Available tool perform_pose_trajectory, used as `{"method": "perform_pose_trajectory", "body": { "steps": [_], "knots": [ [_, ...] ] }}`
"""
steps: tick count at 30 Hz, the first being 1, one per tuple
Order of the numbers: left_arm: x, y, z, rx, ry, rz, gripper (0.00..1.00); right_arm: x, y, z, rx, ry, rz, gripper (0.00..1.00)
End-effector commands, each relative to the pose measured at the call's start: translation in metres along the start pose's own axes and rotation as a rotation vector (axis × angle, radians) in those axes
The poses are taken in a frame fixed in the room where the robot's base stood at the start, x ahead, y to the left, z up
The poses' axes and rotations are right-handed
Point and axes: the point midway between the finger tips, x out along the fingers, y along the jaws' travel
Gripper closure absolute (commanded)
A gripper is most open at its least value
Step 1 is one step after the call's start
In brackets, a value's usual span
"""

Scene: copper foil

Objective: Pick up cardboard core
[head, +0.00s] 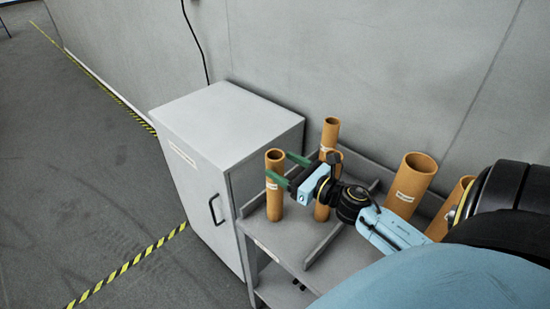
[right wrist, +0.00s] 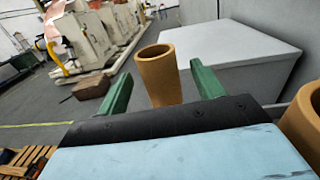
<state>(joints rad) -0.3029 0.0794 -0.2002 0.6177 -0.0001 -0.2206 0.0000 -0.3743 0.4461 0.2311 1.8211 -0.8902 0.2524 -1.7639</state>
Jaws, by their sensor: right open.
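A slim orange-brown cardboard core (head: 275,190) stands upright on the grey shelf unit, at its left front, beside the cabinet. In the right wrist view this core (right wrist: 159,75) stands between the two green fingers, ahead of the palm. My right gripper (head: 286,168) is open, with its fingers at the upper part of that core; I cannot tell whether they touch it. A second core (head: 330,135) stands behind the gripper and is partly hidden by it. A wide core (head: 410,186) and another core (head: 450,208) stand farther right, the last partly hidden by my arm. My left gripper is not in view.
A grey cabinet (head: 215,125) stands left of the shelf unit (head: 285,237). A low divider strip (head: 323,246) runs along the shelf top. The wall (head: 360,70) is close behind. Open floor (head: 90,190) with yellow-black tape lies left.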

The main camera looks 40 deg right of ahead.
Motion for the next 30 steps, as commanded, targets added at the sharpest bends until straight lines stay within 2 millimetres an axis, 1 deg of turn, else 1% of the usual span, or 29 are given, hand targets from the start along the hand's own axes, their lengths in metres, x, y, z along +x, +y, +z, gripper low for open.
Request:
{"method": "perform_pose_trajectory", "body": {
  "steps": [4,9,12,16,22,30],
  "knots": [
    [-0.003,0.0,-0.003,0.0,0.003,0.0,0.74,0.013,0.0,-0.001,0.001,-0.002,-0.001,0.33],
    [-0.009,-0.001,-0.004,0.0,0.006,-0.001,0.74,0.036,0.002,-0.004,0.002,-0.002,0.0,0.33],
    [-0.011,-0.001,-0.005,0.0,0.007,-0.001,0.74,0.047,0.002,-0.004,0.002,-0.002,0.0,0.33],
    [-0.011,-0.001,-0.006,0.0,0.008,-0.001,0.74,0.052,0.002,-0.005,0.001,0.0,0.001,0.33],
    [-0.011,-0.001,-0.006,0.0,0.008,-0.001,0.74,0.052,0.002,-0.006,0.002,0.0,0.001,0.33],
    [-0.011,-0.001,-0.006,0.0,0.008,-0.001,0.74,0.052,0.002,-0.006,0.002,0.0,0.001,0.68]
  ]
}}
